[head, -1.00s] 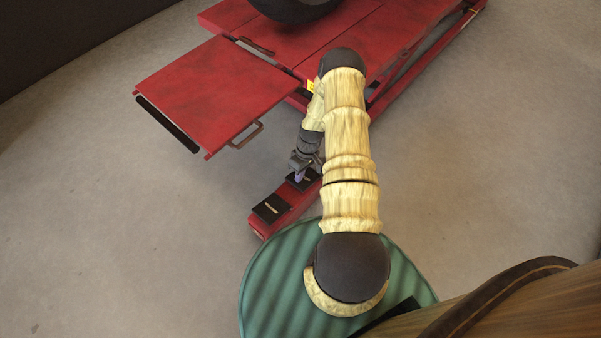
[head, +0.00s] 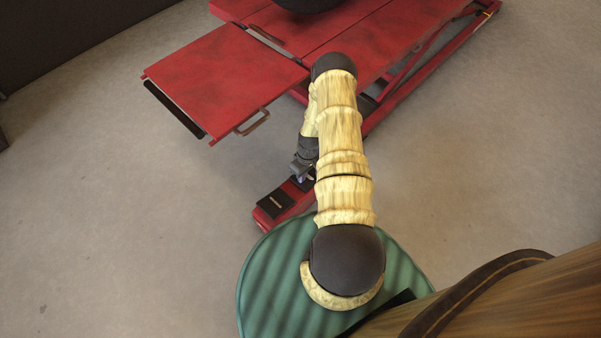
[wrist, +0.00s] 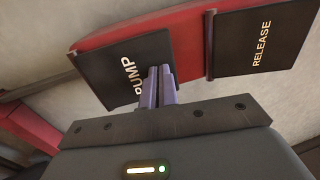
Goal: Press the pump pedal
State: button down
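The pump pedal (wrist: 128,68) is a black pad with white PUMP lettering on a red foot unit. It fills the left centre of the wrist view. My gripper (wrist: 160,72) has its two purple-grey fingers together, with nothing between them. The fingertips overlap the pad's right part beside the lettering; whether they touch it I cannot tell. In the head view my gripper (head: 301,179) points down at the far pad of the foot unit, which my arm mostly hides. The release pedal (wrist: 262,40) lies to the right in the wrist view and is the nearer pad (head: 275,202) in the head view.
The red lift table (head: 225,75) with its hinged end plate and handle stands above and behind the foot unit. A dark wheel (head: 305,3) rests on it. The grey floor (head: 120,240) is clear to the left.

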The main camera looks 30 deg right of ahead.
jog(key=shift+s+a+f, duration=0.3)
jog(key=shift+a, duration=0.05)
notch_tip(320, 180, up, 14)
jog(key=d+p, duration=0.1)
jog(key=p, duration=0.6)
jog(key=shift+w+r, duration=0.25)
jog(key=shift+w, duration=0.1)
jog(key=shift+f, duration=0.15)
